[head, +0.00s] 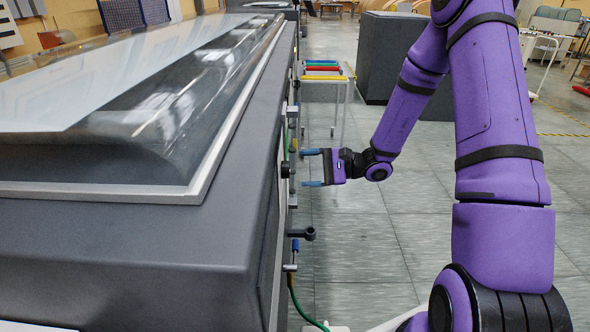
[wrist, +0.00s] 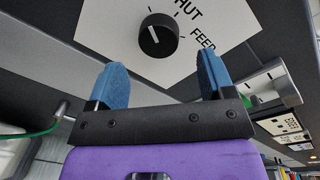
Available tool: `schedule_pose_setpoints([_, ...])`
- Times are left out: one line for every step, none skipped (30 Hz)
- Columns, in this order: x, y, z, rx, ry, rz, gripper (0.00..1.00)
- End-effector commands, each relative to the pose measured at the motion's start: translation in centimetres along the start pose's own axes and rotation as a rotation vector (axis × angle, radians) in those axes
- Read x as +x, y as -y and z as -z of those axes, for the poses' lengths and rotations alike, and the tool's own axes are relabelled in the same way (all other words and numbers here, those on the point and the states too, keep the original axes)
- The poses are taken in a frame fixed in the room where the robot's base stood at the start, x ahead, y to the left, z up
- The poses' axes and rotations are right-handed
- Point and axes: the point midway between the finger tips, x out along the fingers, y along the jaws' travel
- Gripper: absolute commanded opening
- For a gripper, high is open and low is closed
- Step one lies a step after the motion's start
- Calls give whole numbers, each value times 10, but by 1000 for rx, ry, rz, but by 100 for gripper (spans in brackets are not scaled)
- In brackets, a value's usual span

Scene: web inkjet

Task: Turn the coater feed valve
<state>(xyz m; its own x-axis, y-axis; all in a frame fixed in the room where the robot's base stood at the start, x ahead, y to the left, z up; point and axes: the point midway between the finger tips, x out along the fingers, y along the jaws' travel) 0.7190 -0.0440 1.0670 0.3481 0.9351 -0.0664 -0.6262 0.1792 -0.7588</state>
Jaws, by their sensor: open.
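The coater feed valve is a round black knob (wrist: 158,36) with a white pointer line, on a white plate (wrist: 110,22) lettered "HUT", partly cut off, and "FEED". In the wrist view the knob is just beyond and between the fingertips. In the head view a small dark knob (head: 286,169) sticks out of the machine's side, level with my gripper (head: 311,168). My gripper has blue fingertips, which also show in the wrist view (wrist: 162,82). It is open and empty, with its fingers pointing at the panel and apart from the knob.
The dark machine (head: 150,240) with a glass top fills the left. Below the knob on its side are a black lever (head: 303,233) and a green hose (head: 300,308). A rack with coloured bars (head: 322,69) stands farther back. Grey floor (head: 350,235) is open beside the machine.

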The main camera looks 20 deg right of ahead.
Motion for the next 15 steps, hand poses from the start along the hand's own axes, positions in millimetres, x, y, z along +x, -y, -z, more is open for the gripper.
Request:
schedule_pose_setpoints([-11, 0, 0, 0, -4, 1, 75])
schedule_pose_setpoints([-16, 0, 0, -1, -3, 1, 75])
schedule_pose_setpoints([-24, 0, 0, -1, -3, 1, 75])
schedule_pose_setpoints([-29, 0, 0, -1, -3, 2, 75])
schedule_pose_setpoints([-33, 0, 0, -2, -2, 1, 75])
schedule_pose_setpoints([-39, 0, 0, -2, -3, 1, 75])
schedule_pose_setpoints([-43, 0, 0, -2, -3, 1, 75])
schedule_pose_setpoints([-47, 0, 0, -2, -3, 0, 75])
schedule_pose_setpoints([-51, 0, 0, -2, -1, 0, 75])
schedule_pose_setpoints([-53, 0, 0, -1, -1, 0, 75])
schedule_pose_setpoints([-55, 0, 0, -1, -1, 0, 75])
schedule_pose_setpoints([-58, 0, 0, -1, 0, 0, 75])
schedule_pose_setpoints([-59, 0, 0, -1, 0, 0, 75])
schedule_pose_setpoints([-60, 0, 0, -1, 0, 0, 75])
schedule_pose_setpoints([-61, 0, 0, -1, 0, -1, 75])
